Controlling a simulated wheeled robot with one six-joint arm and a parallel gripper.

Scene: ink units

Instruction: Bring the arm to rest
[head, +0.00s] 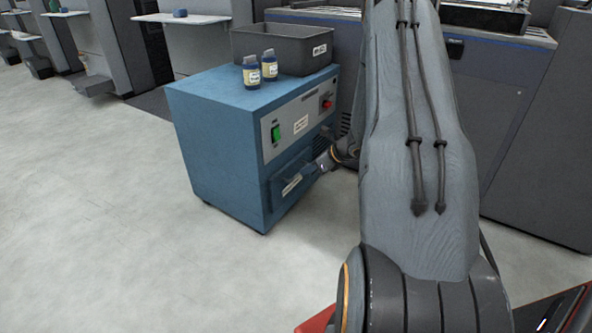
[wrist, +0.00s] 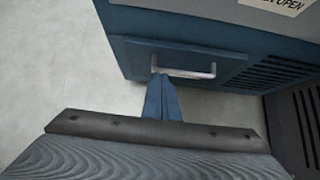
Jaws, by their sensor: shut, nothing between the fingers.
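My gripper (wrist: 159,80) is shut and empty. In the wrist view its blue fingers point at the drawer front of the blue unit, and their tips overlap the left end of the metal handle (wrist: 190,74); I cannot tell whether they touch. In the head view my arm reaches forward and down, and the gripper (head: 314,170) is low beside the blue unit (head: 215,135), close to the drawer handle (head: 292,184). The drawer (wrist: 225,62) looks closed.
Two labelled bottles, one (head: 251,72) and another (head: 269,65), and a dark grey bin (head: 285,48) stand on the blue unit. A large grey machine (head: 535,130) is behind and right of my arm. The floor (head: 100,200) at left is clear.

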